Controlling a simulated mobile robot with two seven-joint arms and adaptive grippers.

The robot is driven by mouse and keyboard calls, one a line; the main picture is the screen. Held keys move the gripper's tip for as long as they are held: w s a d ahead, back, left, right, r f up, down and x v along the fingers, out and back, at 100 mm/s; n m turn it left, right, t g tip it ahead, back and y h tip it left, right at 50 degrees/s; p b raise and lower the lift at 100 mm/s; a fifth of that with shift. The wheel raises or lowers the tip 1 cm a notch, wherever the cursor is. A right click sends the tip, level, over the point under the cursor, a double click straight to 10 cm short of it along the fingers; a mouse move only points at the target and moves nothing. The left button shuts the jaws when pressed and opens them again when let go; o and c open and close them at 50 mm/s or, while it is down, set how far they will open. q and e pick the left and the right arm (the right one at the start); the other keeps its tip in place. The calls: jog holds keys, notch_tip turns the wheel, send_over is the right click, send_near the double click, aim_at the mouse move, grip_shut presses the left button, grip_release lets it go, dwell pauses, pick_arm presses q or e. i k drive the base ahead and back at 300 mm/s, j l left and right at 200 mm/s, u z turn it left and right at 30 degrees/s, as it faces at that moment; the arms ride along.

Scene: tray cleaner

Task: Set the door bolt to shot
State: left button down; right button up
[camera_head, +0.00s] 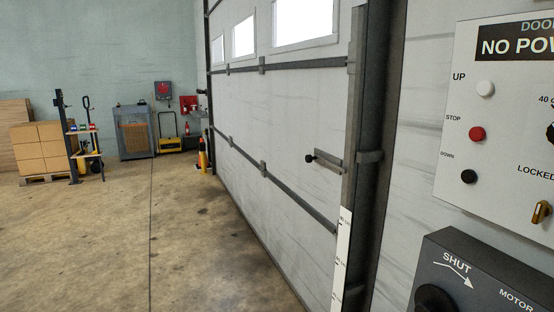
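The door bolt (326,160) is on the large white sectional door (285,120), near the door's right edge. It is a short horizontal bar with a round black knob (309,158) at its left end. Its right end lies close to the dark vertical door post (377,130). I cannot tell at this size whether the bar enters the post. Neither of my grippers shows in the head view.
A control panel (470,120) with UP, STOP and DOWN buttons, reading "NO POW…", is at the right. A dark box (440,265) marked SHUT sits below it. Boxes on a pallet (42,150) stand far left. The concrete floor (110,240) before the door is clear.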

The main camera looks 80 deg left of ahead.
aim_at(309, 158)
jog(key=u, duration=2.45)
jog(key=i+j, duration=0.5)
jog(key=i+j+z, duration=0.1)
jog(key=i+j, duration=0.4)
jog(key=j, duration=0.15)
jog(key=i+j, duration=0.5)
jog(key=i+j+z, duration=0.1)
jog(key=i+j, duration=0.35)
jog(key=j, duration=0.25)
jog(key=i+j, duration=0.5)
jog(key=j, duration=0.15)
